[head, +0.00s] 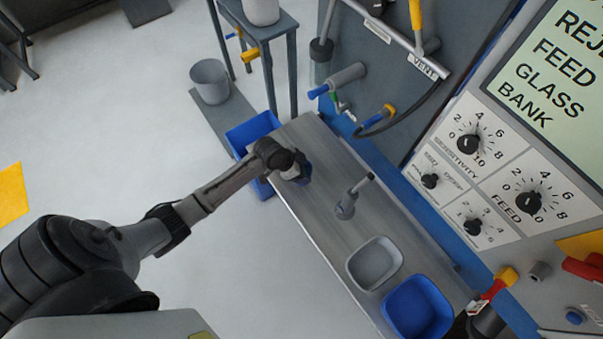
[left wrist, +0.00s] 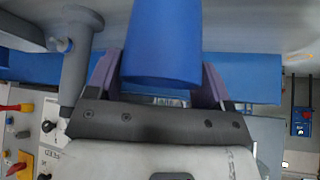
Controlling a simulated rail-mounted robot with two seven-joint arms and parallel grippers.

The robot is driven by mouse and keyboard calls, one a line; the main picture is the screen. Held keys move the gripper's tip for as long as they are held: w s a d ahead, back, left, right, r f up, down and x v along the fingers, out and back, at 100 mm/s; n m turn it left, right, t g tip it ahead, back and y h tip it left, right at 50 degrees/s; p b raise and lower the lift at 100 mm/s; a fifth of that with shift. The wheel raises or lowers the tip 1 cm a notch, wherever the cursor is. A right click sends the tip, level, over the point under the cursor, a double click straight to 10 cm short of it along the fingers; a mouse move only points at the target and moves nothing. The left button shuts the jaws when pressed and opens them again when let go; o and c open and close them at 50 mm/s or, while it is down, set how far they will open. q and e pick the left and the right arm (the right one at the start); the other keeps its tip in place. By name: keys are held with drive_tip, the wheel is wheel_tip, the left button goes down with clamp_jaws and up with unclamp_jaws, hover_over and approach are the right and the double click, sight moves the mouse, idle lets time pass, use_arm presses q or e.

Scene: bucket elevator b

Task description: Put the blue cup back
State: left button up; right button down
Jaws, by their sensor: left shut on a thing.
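The blue cup (left wrist: 162,45) fills the upper middle of the left wrist view, between the two purple-grey fingers of my left gripper (left wrist: 158,85). In the head view my left gripper (head: 297,172) is over the far left part of the metal bench (head: 325,215), shut on the cup. Only a small dark blue part of the cup (head: 306,174) shows there, as the gripper hides most of it. I cannot tell whether the cup touches the bench. My right gripper is not in view.
A post with a lever (head: 346,207) stands on the bench right of my gripper. A grey tray (head: 352,270) and a blue tray (head: 389,310) sit nearer. A blue bin (head: 238,140) is beyond the bench's end. Pipes and valves (head: 345,75) project from the wall panel.

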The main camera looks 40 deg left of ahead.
use_arm(q)
drive_tip(key=shift+f, duration=2.1)
drive_tip(key=shift+f, duration=0.1)
drive_tip(key=o, duration=1)
drive_tip(key=p+v, duration=0.1)
drive_tip(key=v, duration=1.1)
drive_tip(key=s+d+r+n+y, duration=0.1)
drive_tip(key=s+d, duration=0.3)
drive_tip(key=s, duration=0.2)
drive_tip(key=s+d+r+n+g+y, duration=0.1)
drive_tip(key=s+d+n, duration=0.1)
drive_tip(key=s, duration=0.5)
drive_tip(key=s+d+r+n+y, duration=0.1)
drive_tip(key=s+d+n, duration=0.1)
drive_tip(key=s+d, duration=0.3)
drive_tip(key=shift+s+d+r+g+y, duration=0.3)
drive_tip(key=shift+s+d+r+g, duration=0.1)
drive_tip(key=shift+s, duration=0.85)
